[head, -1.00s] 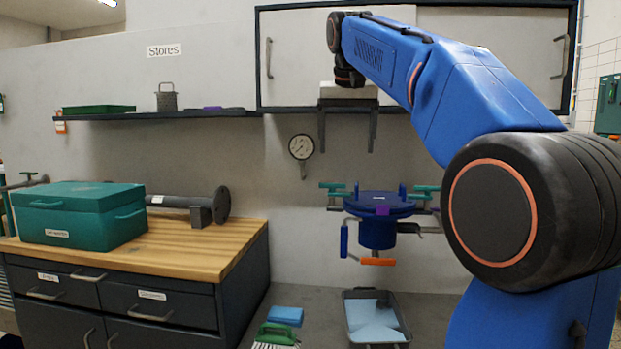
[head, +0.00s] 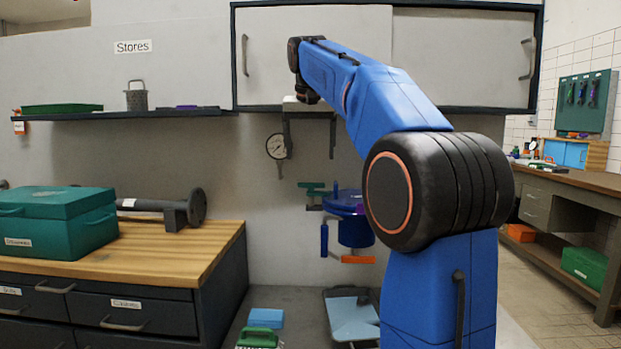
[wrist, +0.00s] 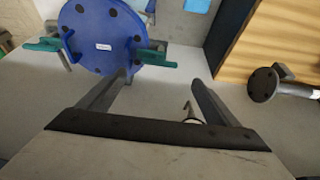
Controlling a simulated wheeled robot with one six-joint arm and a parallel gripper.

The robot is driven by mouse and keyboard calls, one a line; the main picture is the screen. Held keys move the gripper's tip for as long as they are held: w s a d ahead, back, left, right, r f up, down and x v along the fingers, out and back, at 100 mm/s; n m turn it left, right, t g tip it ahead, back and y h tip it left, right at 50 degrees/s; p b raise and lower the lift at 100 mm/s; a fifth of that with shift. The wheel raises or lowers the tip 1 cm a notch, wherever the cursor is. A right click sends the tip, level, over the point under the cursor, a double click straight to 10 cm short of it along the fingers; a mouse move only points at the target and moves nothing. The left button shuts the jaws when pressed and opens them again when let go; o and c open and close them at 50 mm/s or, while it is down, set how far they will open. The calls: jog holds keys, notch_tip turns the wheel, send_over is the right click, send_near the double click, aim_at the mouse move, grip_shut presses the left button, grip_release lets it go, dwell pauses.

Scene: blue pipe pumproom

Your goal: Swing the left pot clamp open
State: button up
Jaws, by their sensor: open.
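The blue round pot (head: 355,232) hangs against the back wall in the head view, partly hidden by my arm. Its left teal clamp (head: 312,188) shows at its upper left; the right clamp is hidden there. In the wrist view the blue lid (wrist: 100,38) has a teal clamp on each side. The clamp on the workbench side (wrist: 155,57) appears to be the left one, close to one fingertip; I cannot tell if they touch. My gripper (wrist: 163,83) is open and empty. In the head view my gripper (head: 309,135) is above and left of the pot.
A pressure gauge (head: 277,146) is on the wall left of the pot. A wooden-topped workbench (head: 165,248) with a teal box (head: 58,222) stands left. A grey tray (head: 352,318) lies below the pot. A shelf (head: 140,113) runs along the wall. Open floor (head: 530,275) lies right.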

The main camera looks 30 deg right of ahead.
send_over(311, 193)
notch_tip(311, 193, down, 9)
jog(key=shift+r, duration=0.15)
jog(key=shift+c, duration=0.3)
jog(key=c, duration=1)
